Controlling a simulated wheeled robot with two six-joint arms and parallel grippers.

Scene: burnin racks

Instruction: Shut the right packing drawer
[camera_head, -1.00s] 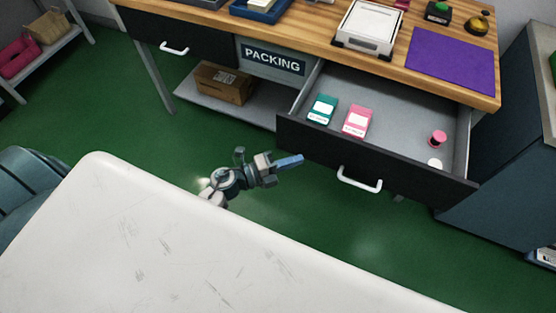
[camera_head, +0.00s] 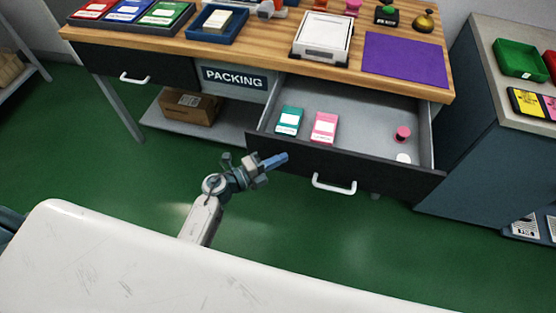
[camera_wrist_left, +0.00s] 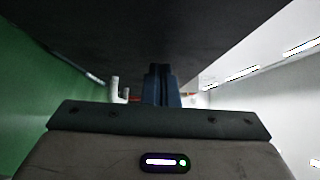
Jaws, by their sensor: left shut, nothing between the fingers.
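The right packing drawer (camera_head: 365,172) is pulled open under the wooden workbench. Its black front has a white handle (camera_head: 334,185). Inside lie a teal card box (camera_head: 289,121), a pink card box (camera_head: 324,128), a pink spool (camera_head: 402,133) and a white disc (camera_head: 403,158). My left gripper (camera_head: 278,160) is shut and empty, in front of the left part of the drawer front, left of the handle. In the left wrist view the shut fingers (camera_wrist_left: 160,85) point ahead beneath a large dark surface. I cannot tell whether they touch the drawer. My right gripper is out of view.
The wooden bench top (camera_head: 270,53) carries trays, a white device and a purple mat (camera_head: 405,60). A shut drawer (camera_head: 135,66) is at left. A cardboard box (camera_head: 188,106) sits on the lower shelf. A grey cabinet (camera_head: 480,150) stands right. A white surface (camera_head: 130,265) fills the foreground.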

